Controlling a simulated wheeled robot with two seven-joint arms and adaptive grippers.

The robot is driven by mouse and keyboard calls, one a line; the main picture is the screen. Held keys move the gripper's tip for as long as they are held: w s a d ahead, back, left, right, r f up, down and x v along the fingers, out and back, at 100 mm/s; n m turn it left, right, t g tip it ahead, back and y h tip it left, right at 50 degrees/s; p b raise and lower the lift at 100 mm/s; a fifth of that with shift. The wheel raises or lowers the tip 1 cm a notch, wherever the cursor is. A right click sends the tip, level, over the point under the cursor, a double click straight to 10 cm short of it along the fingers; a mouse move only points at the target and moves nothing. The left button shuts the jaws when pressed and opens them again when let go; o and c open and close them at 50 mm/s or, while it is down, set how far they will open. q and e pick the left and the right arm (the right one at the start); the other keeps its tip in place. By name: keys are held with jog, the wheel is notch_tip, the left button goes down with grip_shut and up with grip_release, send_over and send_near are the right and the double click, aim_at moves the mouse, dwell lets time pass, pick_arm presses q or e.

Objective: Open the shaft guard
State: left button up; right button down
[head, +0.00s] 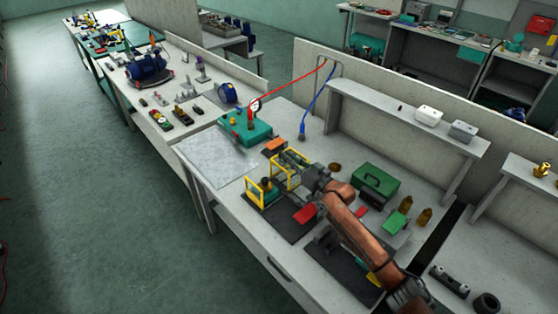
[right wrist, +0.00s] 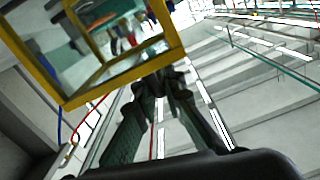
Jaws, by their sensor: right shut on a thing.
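The shaft guard (head: 273,172) is a yellow-edged frame with see-through panels, near the middle of the bench in the head view. My right gripper (head: 308,176) reaches it from the right and is shut at its right side. In the right wrist view the guard (right wrist: 118,75) fills the upper left, and the fingers of my right gripper (right wrist: 163,82) meet at its lower edge. The exact grip point is partly hidden. My left gripper is not in view.
A green toolbox (head: 375,184) stands to the right of my right arm. A teal box (head: 245,130) with a gauge and red hose stands behind the guard. A red block (head: 305,213) lies near a dark mat. The pale plate (head: 212,160) at left is bare.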

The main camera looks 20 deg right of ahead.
jog(key=c, duration=2)
grip_release()
jog(key=shift+s, duration=0.1)
jog(key=shift+c, duration=0.2)
notch_tip(320, 180, up, 10)
jog(key=shift+f, duration=0.1)
